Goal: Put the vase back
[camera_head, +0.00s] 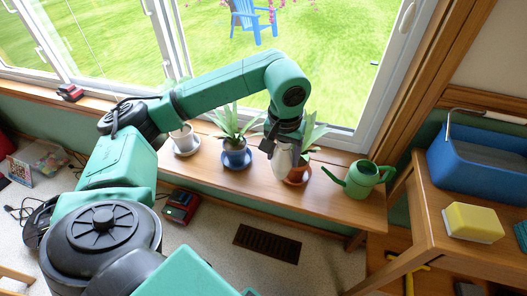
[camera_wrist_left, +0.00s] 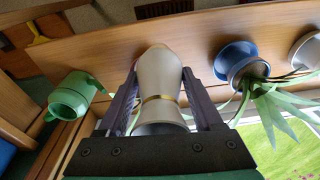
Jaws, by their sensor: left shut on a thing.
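The vase (camera_wrist_left: 158,95) is pale cream with a thin gold band. In the left wrist view it sits between the two dark fingers of my left gripper (camera_wrist_left: 160,75), which is shut on it. In the head view the vase (camera_head: 284,163) hangs below my left gripper (camera_head: 282,140), over the wooden window sill (camera_head: 335,207). It is close to a terracotta pot (camera_head: 298,176) and partly covers it. I cannot tell whether the vase touches the sill. My right gripper is not in view.
A blue pot (camera_head: 236,158) with a spiky plant stands left of the vase, and a white pot (camera_head: 184,138) further left. A green watering can (camera_head: 364,180) stands to the right. A side table (camera_head: 430,220) holds a blue bin (camera_head: 480,160) and a yellow sponge (camera_head: 473,221).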

